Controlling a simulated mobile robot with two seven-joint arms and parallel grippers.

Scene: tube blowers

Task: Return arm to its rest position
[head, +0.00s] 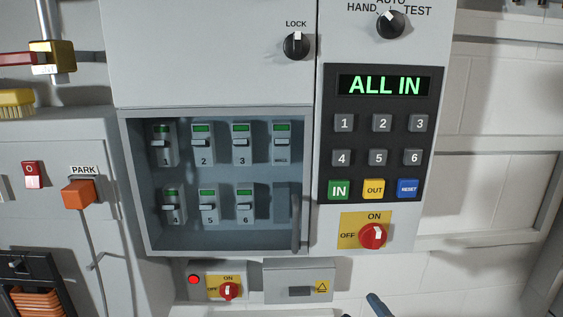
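A dark blue-grey rounded tip (378,305) pokes up at the bottom edge, right of centre. It leans up to the left and looks like part of my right gripper, but the rest is cut off by the frame. I cannot tell whether that gripper is open or shut. It appears clear of the panel, with nothing seen held. My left gripper is not in view.
A control panel (434,150) reads "ALL IN" above its keypad. A red switch (373,236) sits below. An open breaker box (265,236) holds several breakers. A small box (327,282) and red-lamp switch box (238,269) are underneath. An orange PARK plug (79,194) is left.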

